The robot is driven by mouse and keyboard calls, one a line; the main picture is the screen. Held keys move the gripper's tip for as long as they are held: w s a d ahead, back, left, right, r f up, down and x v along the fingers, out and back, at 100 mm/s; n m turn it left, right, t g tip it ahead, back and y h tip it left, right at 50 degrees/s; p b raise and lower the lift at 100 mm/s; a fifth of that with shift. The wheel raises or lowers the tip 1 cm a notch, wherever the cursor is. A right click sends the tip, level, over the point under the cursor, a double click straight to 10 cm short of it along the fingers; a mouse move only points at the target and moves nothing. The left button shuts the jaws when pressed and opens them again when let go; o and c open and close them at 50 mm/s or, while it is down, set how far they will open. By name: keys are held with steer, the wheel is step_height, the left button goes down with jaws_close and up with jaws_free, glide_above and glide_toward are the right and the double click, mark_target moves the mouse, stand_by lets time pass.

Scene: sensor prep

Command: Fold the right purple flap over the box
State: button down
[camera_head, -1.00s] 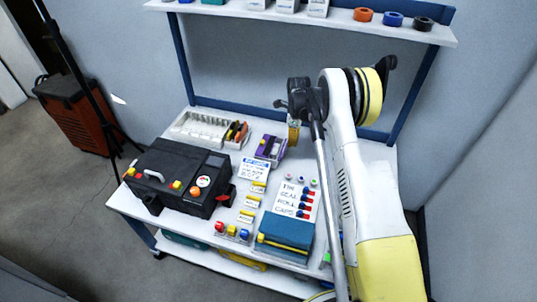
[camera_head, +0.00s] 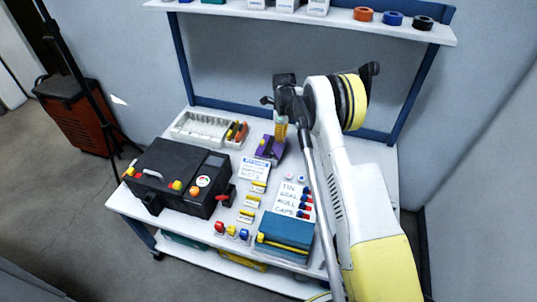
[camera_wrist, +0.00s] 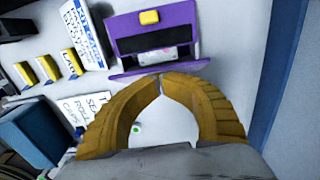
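The purple box (camera_head: 264,149) sits at the back middle of the table. In the wrist view the box (camera_wrist: 194,32) shows a purple panel with a yellow block (camera_wrist: 149,17), a dark band and an opening with a pale, pinkish item inside. A narrow purple flap (camera_wrist: 195,66) runs along the box's near edge. My gripper (camera_wrist: 160,77) has its two ribbed yellow fingers brought together at the tips, at the middle of this flap. Whether the tips touch it I cannot tell. In the head view my gripper (camera_head: 281,134) is at the box's right side, partly covering it.
A black case (camera_head: 165,172) stands left of the box, and a white tray (camera_head: 190,127) with orange tools is behind it. A white instruction card (camera_head: 254,169), yellow-topped labels and a blue box (camera_head: 287,232) are in front. The shelf (camera_head: 300,15) is above.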

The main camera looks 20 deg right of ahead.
steer(key=shift+w+a+f, duration=0.1)
steer(key=shift+a+f, duration=0.05)
steer(key=shift+a, duration=0.1)
steer(key=shift+d, duration=0.2)
steer(key=shift+s+d, duration=0.2)
steer(key=shift+s, duration=0.1)
steer(key=shift+w+r+p, duration=0.1)
steer(key=shift+r+p, duration=1.4)
steer(key=shift+r, duration=2.05)
